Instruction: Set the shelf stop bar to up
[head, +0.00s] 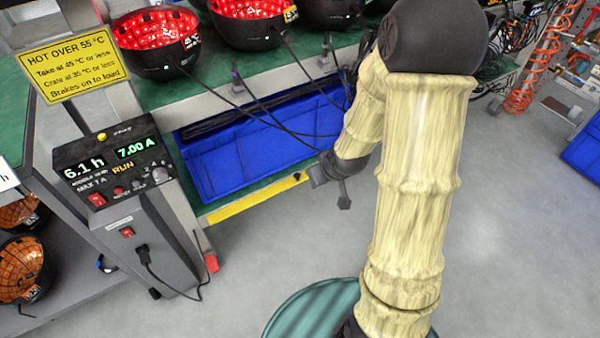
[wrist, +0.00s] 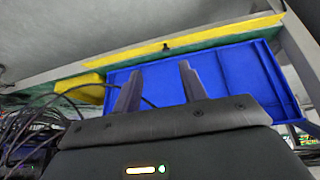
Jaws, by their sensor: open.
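The shelf stop bar (head: 250,201) is a long yellow strip along the front edge of the lower shelf, low in front of the blue crate (head: 235,160). A small dark knob (head: 297,176) sits near its right end. In the wrist view the yellow bar (wrist: 130,60) crosses the upper part, with the dark knob (wrist: 166,46) on it. My gripper (head: 332,184) is open and empty, just right of the bar's knobbed end in the head view. In the wrist view its two fingers (wrist: 161,75) point toward the bar and knob, apart from them, with the crate (wrist: 225,75) behind.
A control box (head: 115,165) with lit displays and a yellow warning sign (head: 75,65) stand at the left. Red-lit bowls (head: 157,40) line the upper shelf, with black cables (head: 265,110) hanging down before the crate. Floor (head: 260,255) in front is clear.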

